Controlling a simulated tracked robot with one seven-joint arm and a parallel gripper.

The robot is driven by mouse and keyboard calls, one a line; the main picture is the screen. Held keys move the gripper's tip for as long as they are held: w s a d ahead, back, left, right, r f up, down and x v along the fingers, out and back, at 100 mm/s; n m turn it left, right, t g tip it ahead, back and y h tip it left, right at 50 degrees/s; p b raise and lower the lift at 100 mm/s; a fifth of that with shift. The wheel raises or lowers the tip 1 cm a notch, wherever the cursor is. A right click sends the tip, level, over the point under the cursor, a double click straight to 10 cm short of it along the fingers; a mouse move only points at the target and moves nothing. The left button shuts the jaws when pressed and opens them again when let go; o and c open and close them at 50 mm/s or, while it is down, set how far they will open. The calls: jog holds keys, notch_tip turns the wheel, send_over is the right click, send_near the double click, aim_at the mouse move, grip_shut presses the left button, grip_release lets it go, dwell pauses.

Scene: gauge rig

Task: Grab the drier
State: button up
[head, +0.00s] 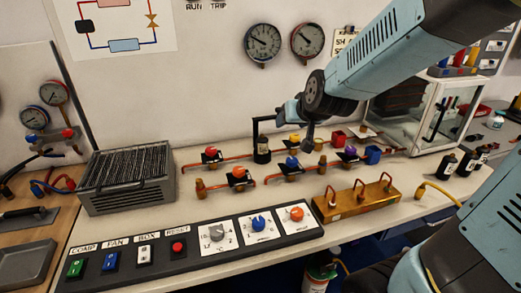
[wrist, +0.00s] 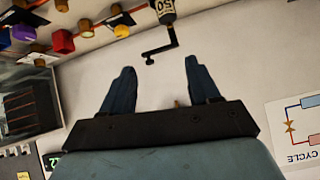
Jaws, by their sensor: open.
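A black upright cylinder (head: 262,150) with a pale label and a bent black stem on top stands among the copper pipes in the head view. It looks like the drier, but I cannot be sure from the label. In the wrist view the cylinder (wrist: 166,8) is cut by the top edge, its label reading "50", and its bent stem (wrist: 163,45) reaches toward the jaws. My gripper (head: 293,122) is just right of it in the head view. In the wrist view my gripper (wrist: 158,66) has its fingers apart, with nothing held between them.
Copper pipes with coloured valves (head: 240,175) surround the cylinder. A brass block (head: 356,200) with pipe loops and a control panel (head: 195,250) lie in front. A grey finned unit (head: 128,178) is left, a glass cabinet (head: 445,110) right. Several black bottles (head: 449,164) stand at the right.

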aim_at(263, 136)
jog(key=w+a+f+t, duration=0.1)
jog(key=w+a+f, duration=0.1)
jog(key=w+f, duration=0.2)
jog(key=w+a+f+t, duration=0.1)
jog(key=w+a+f, duration=0.1)
jog(key=w+f, duration=0.3)
jog(key=w+a+f+t+h, duration=0.1)
jog(key=w+a+f, duration=0.1)
jog(key=w+f, duration=0.2)
jog(key=shift+w+f+t, duration=0.3)
jog(key=shift+w+t, duration=0.1)
jog(key=shift+w, duration=0.35)
jog(key=shift+x, duration=3.15)
jog(key=shift+d+r, duration=0.1)
jog(key=shift+c, duration=0.4)
jog(key=c, duration=1)
jog(key=shift+s, duration=0.1)
grip_shut()
